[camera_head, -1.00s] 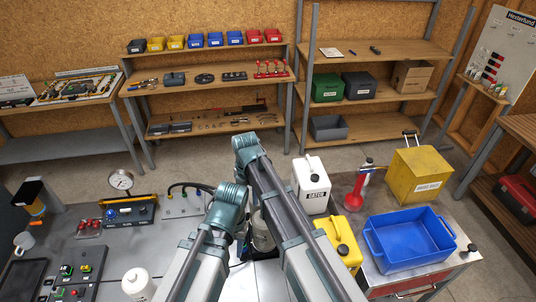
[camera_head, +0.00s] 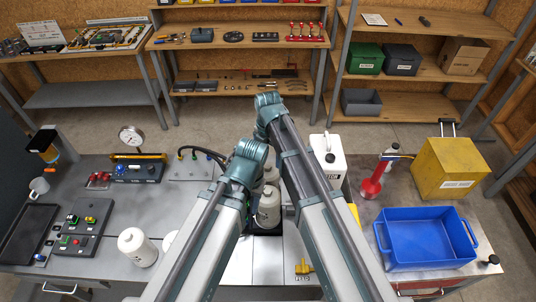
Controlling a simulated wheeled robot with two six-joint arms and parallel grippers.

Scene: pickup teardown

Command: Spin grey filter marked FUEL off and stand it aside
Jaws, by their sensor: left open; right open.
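A pale grey canister (camera_head: 268,211) stands upright in the gap between my two arms. Another pale rounded top (camera_head: 271,174) shows just behind it. No FUEL mark is readable, so I cannot tell which is the named filter. My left arm crosses the bench from the lower left and its teal joint is just left of the canister. My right arm passes to the right of the canister and reaches farther back. My arm links largely hide both grippers and their fingertips. No grip on the canister is visible.
Bare grey bench (camera_head: 180,205) lies left of my arms.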

